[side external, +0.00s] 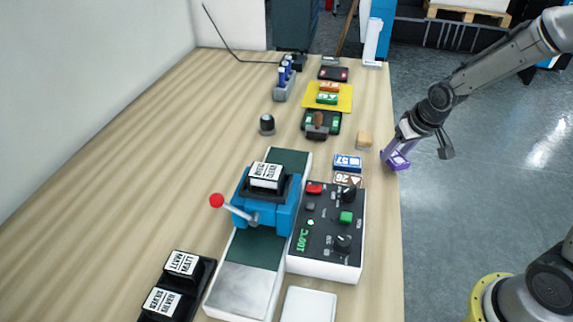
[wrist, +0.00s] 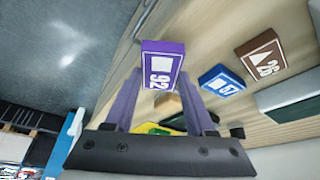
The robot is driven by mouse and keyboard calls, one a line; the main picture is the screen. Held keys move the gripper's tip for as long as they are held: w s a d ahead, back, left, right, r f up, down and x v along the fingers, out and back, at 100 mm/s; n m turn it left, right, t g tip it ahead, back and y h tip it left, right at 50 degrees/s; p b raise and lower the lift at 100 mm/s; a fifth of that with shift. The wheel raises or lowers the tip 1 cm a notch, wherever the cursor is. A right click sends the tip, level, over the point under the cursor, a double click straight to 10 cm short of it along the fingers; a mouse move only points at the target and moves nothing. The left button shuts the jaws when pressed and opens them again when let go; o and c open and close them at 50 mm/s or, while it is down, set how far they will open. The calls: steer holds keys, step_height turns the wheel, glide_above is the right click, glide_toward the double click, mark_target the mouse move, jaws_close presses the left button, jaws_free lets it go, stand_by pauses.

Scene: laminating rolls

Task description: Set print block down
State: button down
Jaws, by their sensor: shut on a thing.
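My gripper (side external: 399,150) is shut on a purple print block (side external: 396,161) at the right edge of the table. In the wrist view the purple block (wrist: 162,66), marked 92 with a white square, sits between the fingertips (wrist: 160,88). I cannot tell whether it touches the table or hangs just off the edge. A blue block marked 57 (side external: 347,162) and a brown block marked 26 (side external: 347,180) lie on the table to its left. Both also show in the wrist view, the blue one (wrist: 221,80) nearer than the brown one (wrist: 261,55).
A control box with knobs (side external: 325,231) and a blue press with a red-knobbed lever (side external: 268,205) stand in front left. A small tan block (side external: 364,140) lies near the gripper. Stamps and a yellow mat (side external: 343,97) are farther back. The table's right edge strip is mostly clear.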

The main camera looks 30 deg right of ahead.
steer(key=shift+s+a+r+m+h, duration=0.15)
steer(key=shift+s+r+m+h, duration=0.1)
steer(key=shift+m, duration=0.3)
steer(key=shift+s+a+r+m+h, duration=0.1)
steer(key=shift+r+m+h, duration=0.1)
steer(key=shift+m, duration=0.35)
steer(key=a+r+m+g+h, duration=0.2)
steer(key=a+r+m, duration=0.4)
steer(key=a+r, duration=0.8)
steer(key=n, duration=0.2)
glide_above(285, 163)
steer(key=s, duration=0.2)
steer(key=shift+t+y, duration=0.4)
steer(key=shift+y, duration=0.05)
steer(key=f, duration=0.6)
steer(key=shift+a+f, duration=0.35)
steer(key=shift+f, duration=0.05)
steer(key=shift+w+a+f, duration=0.1)
steer(key=shift+w+f, duration=0.4)
steer(key=shift+f, duration=1.6)
steer(key=shift+f, duration=0.6)
